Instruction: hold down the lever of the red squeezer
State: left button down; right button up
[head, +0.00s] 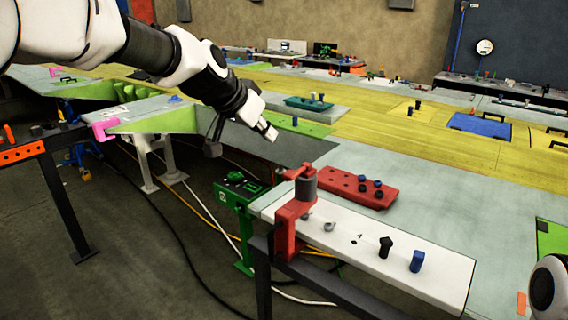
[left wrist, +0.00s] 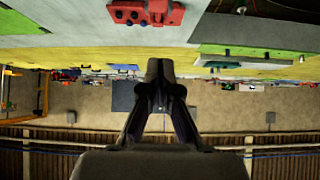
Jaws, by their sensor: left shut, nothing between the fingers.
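The red squeezer (head: 289,222) is clamped at the left end of a white board in the head view. Its red lever (head: 299,170) is at the top, above a dark grey cylinder (head: 306,188). My left gripper (head: 273,134) is shut and empty. It is in the air above and a little left of the lever in the picture, apart from it. In the left wrist view its closed fingers (left wrist: 160,78) meet at the centre, and I cannot make out the squeezer there. My right gripper is not in view.
The white board (head: 440,277) carries a black knob (head: 385,247) and a blue peg (head: 417,262). A red block (head: 345,187) with several pegs lies behind the squeezer and also shows in the left wrist view (left wrist: 145,12). A green device (head: 237,195) stands left of the squeezer.

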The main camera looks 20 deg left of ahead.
pick_arm(q)
jog(key=p, duration=0.2)
send_over(293, 170)
jog(key=s, duration=0.2)
jog(key=f, duration=0.6)
jog(key=shift+s+a+f, duration=0.1)
jog(key=shift+a+f, duration=0.1)
jog(key=shift+a, duration=0.15)
jog(key=f, duration=0.3)
jog(key=shift+s+a, duration=0.1)
jog(key=shift+a, duration=0.1)
jog(key=shift+s+f, duration=0.1)
jog(key=shift+f, duration=0.3)
jog(key=shift+d, duration=0.1)
